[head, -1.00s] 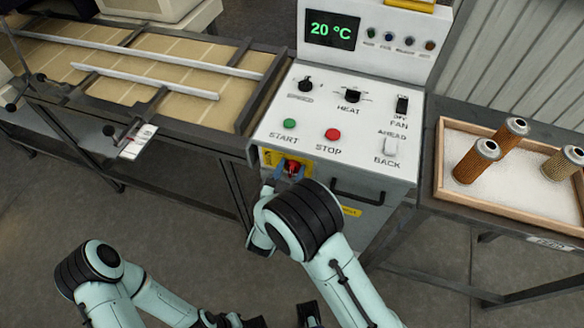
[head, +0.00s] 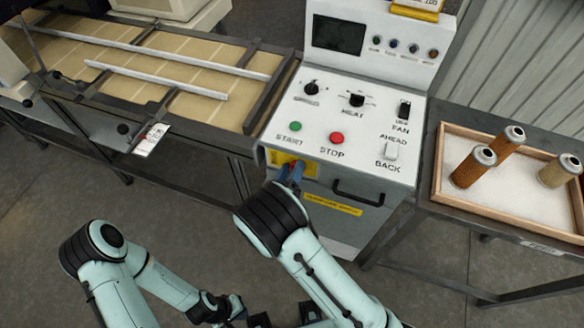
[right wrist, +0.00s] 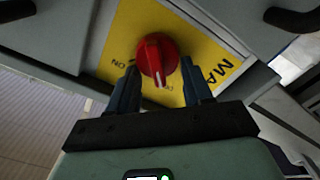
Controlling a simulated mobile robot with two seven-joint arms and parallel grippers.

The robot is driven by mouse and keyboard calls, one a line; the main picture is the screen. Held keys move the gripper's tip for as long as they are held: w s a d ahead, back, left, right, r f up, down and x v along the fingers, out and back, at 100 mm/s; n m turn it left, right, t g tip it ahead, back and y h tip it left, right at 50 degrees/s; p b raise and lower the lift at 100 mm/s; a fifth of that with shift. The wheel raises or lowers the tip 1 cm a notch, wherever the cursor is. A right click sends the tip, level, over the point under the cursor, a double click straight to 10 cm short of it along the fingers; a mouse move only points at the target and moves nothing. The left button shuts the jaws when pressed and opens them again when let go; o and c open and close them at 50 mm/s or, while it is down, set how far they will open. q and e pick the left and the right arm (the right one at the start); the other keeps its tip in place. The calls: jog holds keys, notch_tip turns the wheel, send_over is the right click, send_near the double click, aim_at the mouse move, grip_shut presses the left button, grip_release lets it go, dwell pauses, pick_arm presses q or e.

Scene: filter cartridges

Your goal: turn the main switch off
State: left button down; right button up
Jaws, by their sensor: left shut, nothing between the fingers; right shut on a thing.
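The main switch is a red rotary knob (right wrist: 157,58) on a yellow plate (right wrist: 117,38) at the front of the white control cabinet (head: 345,135). My right gripper (right wrist: 162,88) is shut on the knob, one finger on each side. In the head view the right gripper (head: 291,172) reaches the yellow plate and largely covers the knob. The cabinet's display (head: 338,35) is dark. My left gripper (head: 258,319) is low at the bottom edge, shut and empty, away from the cabinet.
A bench with rails (head: 160,65) stands left of the cabinet. A wooden tray (head: 437,165) with white filling and 3 filter cartridges (head: 473,166) is on the right table. A black handle (head: 358,193) sticks out right of the switch. Open floor lies in front.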

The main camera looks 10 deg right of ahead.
pick_arm(q)
jog(key=shift+w+r, duration=0.15)
jog(key=shift+r, duration=0.1)
pick_arm(e)
jog(key=shift+f+n, duration=0.15)
jog(key=shift+n, duration=0.35)
jog(key=o, duration=1)
jog(key=shift+s+a, duration=0.1)
jog(key=shift+a, duration=0.05)
pick_arm(q)
jog(key=shift+s+f+b, duration=0.35)
jog(key=shift+f+b, duration=0.1)
jog(key=shift+f, duration=0.15)
jog(key=shift+s+f+b, duration=0.3)
jog(key=shift+f+b, duration=0.15)
jog(key=shift+f, duration=0.15)
pick_arm(e)
jog(key=v, duration=1.3)
jog(key=shift+s, duration=0.1)
